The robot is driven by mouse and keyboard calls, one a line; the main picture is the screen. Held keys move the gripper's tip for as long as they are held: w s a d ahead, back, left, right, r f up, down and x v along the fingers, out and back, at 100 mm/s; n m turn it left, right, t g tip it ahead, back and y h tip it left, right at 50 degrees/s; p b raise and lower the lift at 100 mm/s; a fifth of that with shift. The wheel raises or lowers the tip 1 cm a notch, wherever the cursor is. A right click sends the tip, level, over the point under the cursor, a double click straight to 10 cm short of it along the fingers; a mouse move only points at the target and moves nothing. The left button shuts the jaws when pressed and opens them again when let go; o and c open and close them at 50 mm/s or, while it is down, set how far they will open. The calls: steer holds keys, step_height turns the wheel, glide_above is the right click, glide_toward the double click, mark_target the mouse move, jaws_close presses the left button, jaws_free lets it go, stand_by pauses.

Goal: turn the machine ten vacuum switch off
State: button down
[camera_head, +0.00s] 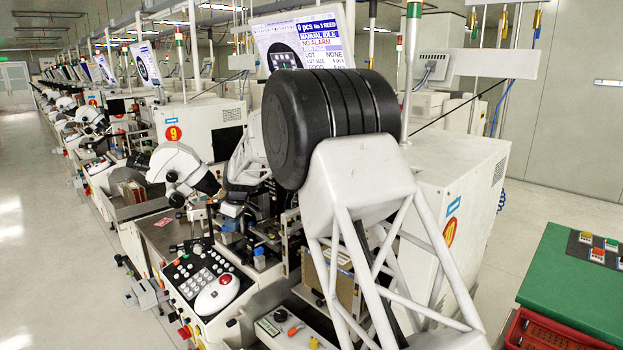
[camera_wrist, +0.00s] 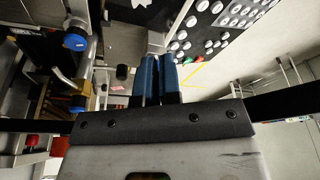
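Machine ten is the white cabinet (camera_head: 470,195) at the right, with a red-orange number disc on its side. Its keypad panel (camera_head: 205,275) has several buttons and a red-and-white domed device. A small white panel (camera_head: 285,328) below it carries a black knob and an orange-red piece. I cannot tell which control is the vacuum switch. I cannot make out the gripper in the head view.
My black and white arm parts block much of machine ten's front. Machine nine (camera_head: 195,125) and a row of similar machines run back to the left. A green-topped table (camera_head: 570,280) stands right, above a red crate (camera_head: 550,335). Floor is clear at left.

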steer(key=shift+s+d+f, duration=0.1)
steer(key=shift+s+f, duration=0.15)
steer(key=shift+f, duration=0.25)
steer(key=shift+s+f, duration=0.25)
steer(key=shift+f, duration=0.25)
steer(key=shift+w+d+r, duration=0.1)
steer(key=shift+d+r, duration=0.05)
steer(key=shift+d, duration=0.05)
steer(key=a+v, duration=0.1)
steer(key=v, duration=0.6)
steer(key=shift+w+a, duration=0.4)
steer(key=shift+r, duration=0.15)
steer(key=shift+w, duration=0.15)
steer(key=shift+w+a+r+g+h, duration=0.1)
steer(key=shift+w+r+g+h, duration=0.15)
steer(key=shift+w+h, duration=0.35)
steer(key=shift+w+a+r+g+h, duration=0.15)
steer(key=shift+w+r+h, duration=0.1)
steer(key=shift+w+h, duration=0.3)
steer(key=shift+f, duration=0.1)
stand_by(0.3)
